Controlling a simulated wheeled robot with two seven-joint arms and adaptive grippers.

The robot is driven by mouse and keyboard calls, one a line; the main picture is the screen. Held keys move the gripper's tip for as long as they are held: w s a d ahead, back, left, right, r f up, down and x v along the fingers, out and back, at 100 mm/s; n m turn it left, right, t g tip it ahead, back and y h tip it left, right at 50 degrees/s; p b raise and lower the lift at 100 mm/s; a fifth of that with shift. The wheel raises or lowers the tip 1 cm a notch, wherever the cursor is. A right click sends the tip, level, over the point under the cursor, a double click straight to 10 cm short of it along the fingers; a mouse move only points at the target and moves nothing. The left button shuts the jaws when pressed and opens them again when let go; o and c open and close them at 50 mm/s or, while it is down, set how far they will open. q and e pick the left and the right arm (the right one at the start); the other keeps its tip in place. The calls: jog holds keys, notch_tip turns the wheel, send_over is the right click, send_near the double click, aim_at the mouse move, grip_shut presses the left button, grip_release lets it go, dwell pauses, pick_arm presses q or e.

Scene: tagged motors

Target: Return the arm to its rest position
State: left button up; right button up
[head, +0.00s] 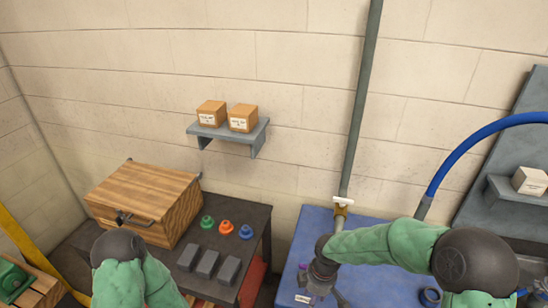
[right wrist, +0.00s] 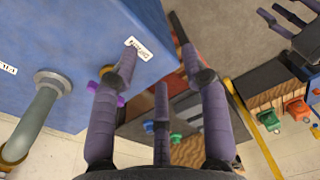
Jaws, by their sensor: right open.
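My right arm (head: 385,243) comes in from the right in a green sleeve and reaches left over the blue bench. My right gripper (head: 318,290) hangs at its end, above the bench's front part. In the right wrist view my right gripper (right wrist: 160,65) has its purple fingers spread, with nothing between them. My left arm (head: 130,280) shows at the lower left of the head view, with its hand out of sight. Dark purple fingers at the top right of the right wrist view look like my left gripper (right wrist: 288,18), partly cut off.
The blue bench (head: 313,222) carries a white label and a pipe fitting. A dark bench (head: 255,225) left of it holds a wooden box (head: 145,200), three coloured knobs and three grey blocks. A wall shelf (head: 230,135) holds two boxes. A blue hose (head: 460,150) arches at right.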

jog(key=s+a+f+m+y, duration=0.1)
jog(key=s+f+m, duration=0.7)
jog(key=f, duration=0.2)
jog(key=s+a+f+m+y+b, duration=0.1)
jog(key=s+f+m+y, duration=0.1)
jog(key=s+f+m, duration=0.5)
notch_tip(320, 180, down, 4)
jog(key=shift+s+r+m+t+b, duration=0.1)
jog(key=shift+s+m+t+b, duration=0.25)
jog(key=shift+s, duration=0.2)
